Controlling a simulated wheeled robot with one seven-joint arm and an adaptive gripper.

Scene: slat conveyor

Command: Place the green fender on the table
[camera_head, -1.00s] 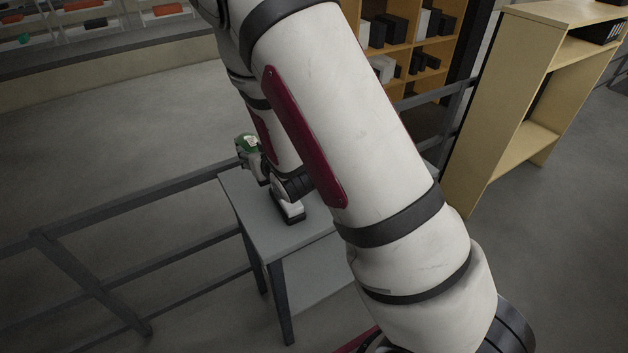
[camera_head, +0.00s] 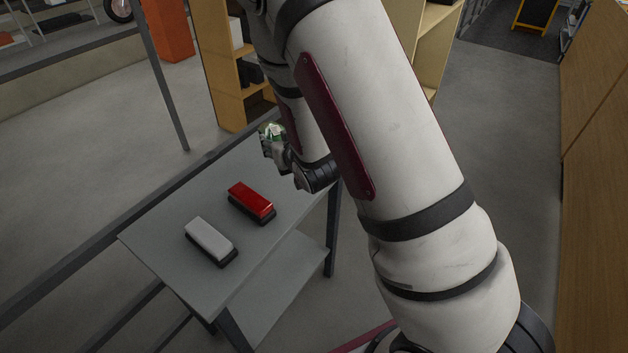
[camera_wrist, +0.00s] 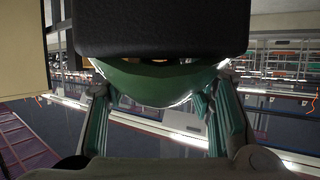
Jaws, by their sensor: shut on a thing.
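The green fender (camera_head: 271,130) is in my gripper (camera_head: 274,148), over or beside the far right end of the table in the head view. Most of it is hidden there by the gripper. In the wrist view the green fender (camera_wrist: 150,84) fills the upper middle, with its black base on top, and the two fingers are on either side of it. My gripper is shut on it. The grey table (camera_head: 160,240) stands left of my arm. I cannot tell how high the fender is above the tabletop.
A red fender (camera_head: 250,198) and a white fender (camera_head: 208,238) lie side by side on the table, each on a black base. A metal rail (camera_head: 75,268) runs along the table's left side. Wooden shelves (camera_head: 222,85) stand behind. The tabletop's near left corner and far part are bare.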

